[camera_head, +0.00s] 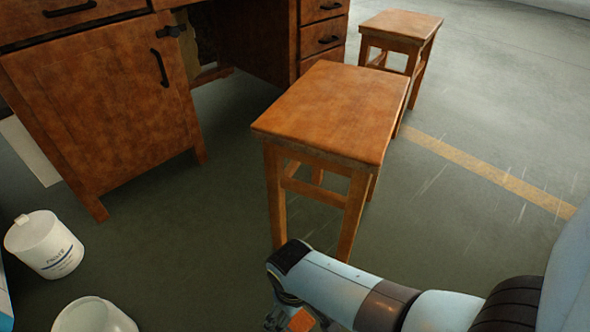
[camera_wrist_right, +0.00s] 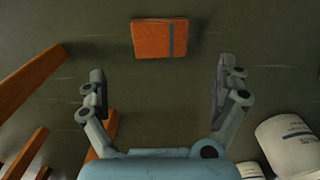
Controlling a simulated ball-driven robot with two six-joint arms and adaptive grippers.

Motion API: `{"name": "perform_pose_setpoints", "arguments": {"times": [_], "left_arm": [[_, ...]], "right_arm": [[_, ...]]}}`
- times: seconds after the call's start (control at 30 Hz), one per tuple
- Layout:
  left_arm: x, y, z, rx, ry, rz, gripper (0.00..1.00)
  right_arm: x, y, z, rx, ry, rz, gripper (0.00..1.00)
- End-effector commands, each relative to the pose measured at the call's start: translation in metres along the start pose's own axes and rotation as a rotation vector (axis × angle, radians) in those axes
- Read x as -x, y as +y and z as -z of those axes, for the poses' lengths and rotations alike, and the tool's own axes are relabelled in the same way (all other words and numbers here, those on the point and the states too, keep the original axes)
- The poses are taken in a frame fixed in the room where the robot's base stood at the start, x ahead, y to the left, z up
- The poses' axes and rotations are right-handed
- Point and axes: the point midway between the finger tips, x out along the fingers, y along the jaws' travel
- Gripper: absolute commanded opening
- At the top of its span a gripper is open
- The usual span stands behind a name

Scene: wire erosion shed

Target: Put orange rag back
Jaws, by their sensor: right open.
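The orange rag (camera_wrist_right: 152,39) is a folded square with a blue-grey stripe, lying on the dark floor in the right wrist view. In the head view a small orange part of the rag (camera_head: 301,320) shows at the bottom edge, beside my right gripper (camera_head: 288,318). In the wrist view my right gripper (camera_wrist_right: 159,78) is open and empty. The rag lies past its fingertips, roughly centred between them, and is not held. My left gripper is not in view.
A wooden stool (camera_head: 335,110) stands ahead of my right arm, with a second stool (camera_head: 402,28) behind it. A wooden desk (camera_head: 100,100) fills the upper left. A white tub (camera_head: 45,247) and another white container (camera_head: 93,318) stand lower left. Floor at the right is clear.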

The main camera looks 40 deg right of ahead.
Motion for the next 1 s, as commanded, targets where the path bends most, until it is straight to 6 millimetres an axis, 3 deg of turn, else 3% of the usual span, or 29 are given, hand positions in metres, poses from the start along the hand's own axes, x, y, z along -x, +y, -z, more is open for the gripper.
{"name": "perform_pose_setpoints", "arguments": {"times": [0.1, 0.33, 0.47, 0.57, 0.7, 0.83, 0.9, 1.0], "left_arm": [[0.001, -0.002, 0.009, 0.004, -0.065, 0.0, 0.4], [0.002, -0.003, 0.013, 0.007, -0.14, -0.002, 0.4], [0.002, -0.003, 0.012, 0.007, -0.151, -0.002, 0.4], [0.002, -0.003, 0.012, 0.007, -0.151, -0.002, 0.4], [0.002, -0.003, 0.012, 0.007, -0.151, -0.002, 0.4], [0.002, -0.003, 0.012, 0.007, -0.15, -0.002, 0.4], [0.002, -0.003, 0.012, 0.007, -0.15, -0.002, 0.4], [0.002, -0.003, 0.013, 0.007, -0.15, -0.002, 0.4]], "right_arm": [[0.013, 0.0, 0.001, 0.0, 0.003, 0.0, 1.0], [0.02, 0.002, -0.001, -0.001, 0.007, -0.002, 1.0], [0.032, 0.019, -0.02, -0.017, 0.095, -0.019, 1.0], [0.064, 0.04, -0.041, -0.029, 0.244, -0.04, 1.0], [0.141, 0.059, -0.06, -0.02, 0.478, -0.055, 1.0], [0.212, 0.061, -0.068, -0.005, 0.644, -0.044, 1.0], [0.238, 0.06, -0.069, 0.001, 0.701, -0.035, 1.0], [0.257, 0.059, -0.069, 0.004, 0.74, -0.029, 1.0]]}}
